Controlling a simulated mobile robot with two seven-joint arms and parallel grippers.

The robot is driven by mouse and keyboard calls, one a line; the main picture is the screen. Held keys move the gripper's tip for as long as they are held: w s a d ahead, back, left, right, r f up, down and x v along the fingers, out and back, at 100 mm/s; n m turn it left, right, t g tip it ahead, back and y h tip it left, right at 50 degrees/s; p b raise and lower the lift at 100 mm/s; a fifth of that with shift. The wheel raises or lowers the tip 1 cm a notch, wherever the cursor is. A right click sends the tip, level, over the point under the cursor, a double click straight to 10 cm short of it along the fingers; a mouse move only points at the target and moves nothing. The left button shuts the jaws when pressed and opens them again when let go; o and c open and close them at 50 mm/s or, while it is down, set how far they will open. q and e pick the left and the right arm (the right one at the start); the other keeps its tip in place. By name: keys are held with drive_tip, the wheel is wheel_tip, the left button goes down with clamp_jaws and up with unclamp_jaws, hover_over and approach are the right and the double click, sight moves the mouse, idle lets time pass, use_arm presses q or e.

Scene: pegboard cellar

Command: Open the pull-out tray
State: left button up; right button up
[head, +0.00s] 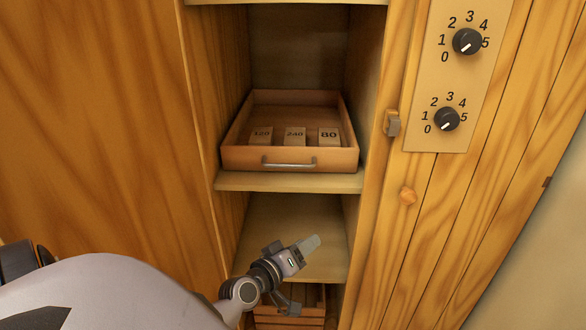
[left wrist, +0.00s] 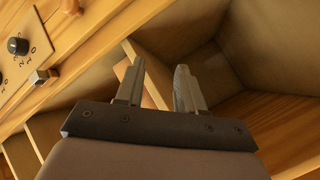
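The pull-out tray (head: 232,156) is a shallow orange-brown wooden box on a shelf inside the cabinet, in the head view. Its front sits close to the shelf's front edge. A grey bar handle (head: 289,164) is on its front. My left gripper (head: 310,243) is below the tray and its handle, in front of the lower compartment, and touches neither. In the left wrist view its two fingers (left wrist: 159,75) stand apart with nothing between them. I cannot make out the handle in that view. My right gripper is not in view.
Blocks marked 120 (head: 262,136), 240 (head: 295,136) and 80 (head: 329,137) stand in the tray. A slatted crate (head: 290,318) is at the bottom. A panel with two dials (head: 467,41) and a metal latch (head: 392,123) are at the right. The lower compartment looks empty.

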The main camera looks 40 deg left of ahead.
sight(293, 166)
use_arm(q)
drive_tip(key=w+a+r+n+t+y, duration=0.3)
drive_tip(key=w+a+r+n+y, duration=0.15)
drive_tip(key=a+r+n, duration=0.6)
drive_tip(key=shift+y, duration=0.35)
drive_tip(key=shift+a+f+x, duration=0.15)
drive_tip(key=shift+x, duration=0.95)
drive_tip(key=shift+a+f+x, duration=0.1)
drive_tip(key=shift+x, duration=1.05)
drive_tip(key=shift+a+f+x, duration=0.15)
drive_tip(key=shift+x, duration=0.95)
clamp_jaws()
